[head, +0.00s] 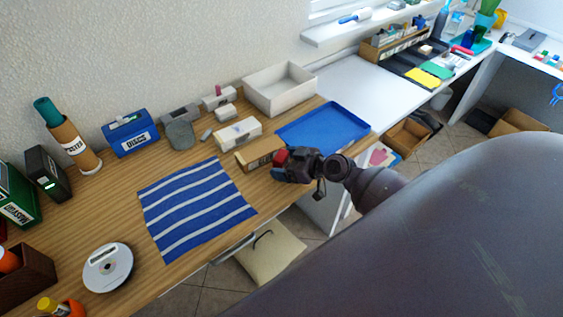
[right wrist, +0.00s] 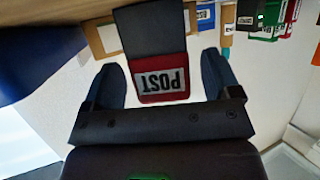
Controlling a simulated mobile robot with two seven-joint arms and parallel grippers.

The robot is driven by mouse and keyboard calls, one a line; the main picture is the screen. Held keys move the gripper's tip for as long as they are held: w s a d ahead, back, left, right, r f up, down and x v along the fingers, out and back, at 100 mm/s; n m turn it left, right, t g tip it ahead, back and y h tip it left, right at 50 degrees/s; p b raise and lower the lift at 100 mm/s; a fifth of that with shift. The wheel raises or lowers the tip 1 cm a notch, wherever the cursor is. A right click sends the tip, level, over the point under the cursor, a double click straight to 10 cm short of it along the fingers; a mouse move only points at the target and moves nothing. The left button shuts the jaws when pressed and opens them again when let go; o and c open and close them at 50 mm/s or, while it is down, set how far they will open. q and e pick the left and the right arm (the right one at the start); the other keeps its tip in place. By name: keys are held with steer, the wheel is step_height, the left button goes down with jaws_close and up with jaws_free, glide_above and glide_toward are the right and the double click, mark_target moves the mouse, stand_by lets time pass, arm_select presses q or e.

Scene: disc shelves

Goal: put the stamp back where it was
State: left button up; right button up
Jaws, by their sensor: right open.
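The stamp, a dark block with a red end and a white POST label, shows in the right wrist view (right wrist: 160,82). It lies between the two spread fingers of my right gripper (right wrist: 161,64), with gaps visible at both sides. In the head view its red part (head: 281,158) shows at the tip of my right gripper (head: 287,167), by the front edge of the wooden table (head: 205,165). The gripper hides much of it there, and I cannot tell what it rests on. My left gripper is out of view.
A brown cardboard box (head: 258,155) is close beside the gripper, with a blue tray (head: 322,127) behind. A white bin (head: 280,90), a small white box (head: 238,133) and a blue DISCS box (head: 131,135) stand farther back. A striped cloth (head: 195,207) lies left.

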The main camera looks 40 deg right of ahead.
steer(key=b+v, duration=0.1)
steer(key=v, duration=0.9)
steer(key=s+a+f+m+h, duration=0.4)
steer(key=s+a+f+h, duration=0.2)
steer(key=s+a+f, duration=0.3)
steer(key=shift+s+a+f, duration=0.15)
steer(key=shift+s+f, duration=0.6)
steer(key=shift+f, duration=0.15)
